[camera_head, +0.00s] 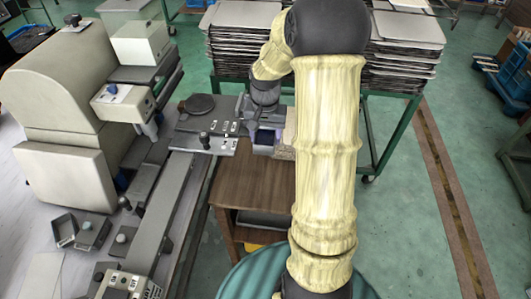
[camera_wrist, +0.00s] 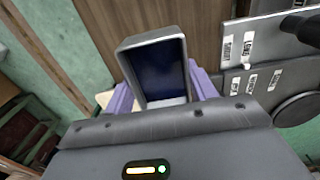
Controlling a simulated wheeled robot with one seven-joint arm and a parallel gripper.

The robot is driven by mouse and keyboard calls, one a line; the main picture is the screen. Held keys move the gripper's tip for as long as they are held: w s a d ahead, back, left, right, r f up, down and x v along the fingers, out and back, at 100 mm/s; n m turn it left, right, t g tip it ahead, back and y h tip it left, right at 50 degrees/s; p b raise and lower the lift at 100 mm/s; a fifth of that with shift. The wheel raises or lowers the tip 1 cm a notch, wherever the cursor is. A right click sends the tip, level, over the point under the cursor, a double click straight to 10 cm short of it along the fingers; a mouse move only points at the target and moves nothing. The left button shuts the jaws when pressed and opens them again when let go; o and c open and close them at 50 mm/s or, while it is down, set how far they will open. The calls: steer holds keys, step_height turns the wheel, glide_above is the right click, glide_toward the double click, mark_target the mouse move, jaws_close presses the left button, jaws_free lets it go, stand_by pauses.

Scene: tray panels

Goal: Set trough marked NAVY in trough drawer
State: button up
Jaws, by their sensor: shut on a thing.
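My gripper (camera_wrist: 163,90) is shut on a small grey trough with a dark navy inside (camera_wrist: 158,68); its purple fingers press on the trough's two sides. The trough's open side faces the wrist camera, and it looks empty. No lettering can be read on it. In the head view, my gripper (camera_head: 264,138) is above the far part of a brown wooden cabinet (camera_head: 250,182), beside a grey metal plate, and my arm hides part of this area. The cabinet has an open front with a grey tray-like thing (camera_head: 262,218) inside. I cannot tell which part is the trough drawer.
The grey plate (camera_head: 205,143) with knobs and small white labels lies close left of my gripper. Green racks of stacked trays (camera_head: 405,55) stand at the back.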

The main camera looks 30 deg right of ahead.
steer(key=shift+s, duration=0.1)
glide_above(266, 178)
step_height(266, 178, down, 14)
steer(key=shift+f, duration=0.1)
stand_by(0.4)
steer(key=shift+f, duration=1.9)
steer(key=shift+f, duration=0.15)
steer(key=o, duration=1.2)
steer(key=shift+c, duration=0.2)
